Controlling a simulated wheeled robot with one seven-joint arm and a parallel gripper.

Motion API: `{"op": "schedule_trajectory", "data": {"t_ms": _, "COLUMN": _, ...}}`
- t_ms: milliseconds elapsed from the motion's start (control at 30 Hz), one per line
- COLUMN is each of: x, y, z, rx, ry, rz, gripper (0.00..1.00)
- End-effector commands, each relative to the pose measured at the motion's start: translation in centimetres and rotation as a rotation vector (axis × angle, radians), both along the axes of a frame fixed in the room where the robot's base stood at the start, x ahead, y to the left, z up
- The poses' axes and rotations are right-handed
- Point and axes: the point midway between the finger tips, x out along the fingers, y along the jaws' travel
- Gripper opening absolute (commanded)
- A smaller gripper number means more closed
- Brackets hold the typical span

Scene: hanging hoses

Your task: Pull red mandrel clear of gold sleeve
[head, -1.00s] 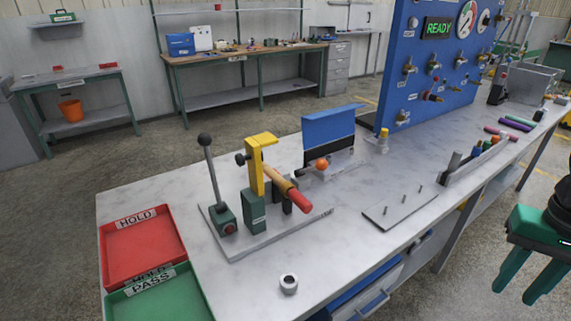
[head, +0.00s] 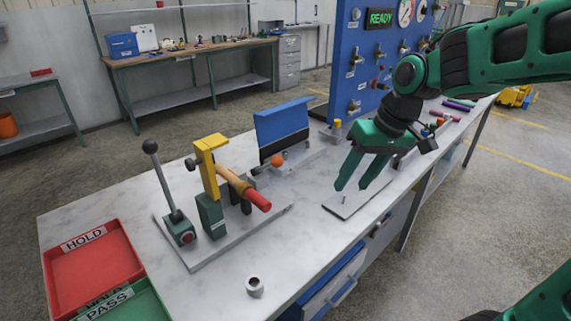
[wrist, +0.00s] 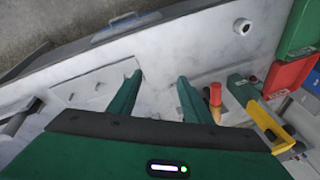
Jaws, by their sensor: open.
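The red mandrel (head: 257,199) sticks out of the right end of the gold sleeve (head: 231,180), pointing toward the front right. The sleeve rests on dark supports on a grey base plate (head: 247,231), under a yellow clamp arm (head: 208,165). In the wrist view the red mandrel end (wrist: 215,93) and the gold sleeve (wrist: 217,115) show just right of the right finger. My gripper (head: 362,186) is open and empty, fingers pointing down, to the right of the mandrel and apart from it. It also shows in the wrist view (wrist: 160,80).
A lever (head: 165,185) stands left of the clamp. A blue-topped fixture (head: 282,122) stands behind. A nut (head: 255,286) lies on the front bench. Red (head: 100,280) and green trays sit front left. A pegged plate (head: 345,207) lies under my gripper.

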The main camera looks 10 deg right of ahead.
Motion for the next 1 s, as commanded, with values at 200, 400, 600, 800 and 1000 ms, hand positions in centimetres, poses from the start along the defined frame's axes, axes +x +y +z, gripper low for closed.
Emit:
{"op": "schedule_trajectory", "data": {"t_ms": 200, "x": 4.5, "y": 11.0, "z": 1.3, "rx": 0.114, "ry": -0.075, "rz": 0.287, "gripper": 0.45}}
{"op": "schedule_trajectory", "data": {"t_ms": 400, "x": 5.3, "y": 15.3, "z": 1.8, "rx": 0.165, "ry": -0.101, "rz": 0.390, "gripper": 0.45}}
{"op": "schedule_trajectory", "data": {"t_ms": 600, "x": 5.5, "y": 16.3, "z": 0.5, "rx": 0.171, "ry": -0.101, "rz": 0.400, "gripper": 0.45}}
{"op": "schedule_trajectory", "data": {"t_ms": 800, "x": 5.9, "y": 17.7, "z": -2.4, "rx": 0.169, "ry": -0.098, "rz": 0.397, "gripper": 0.45}}
{"op": "schedule_trajectory", "data": {"t_ms": 1000, "x": 6.4, "y": 19.1, "z": -5.2, "rx": 0.169, "ry": -0.099, "rz": 0.396, "gripper": 0.45}}
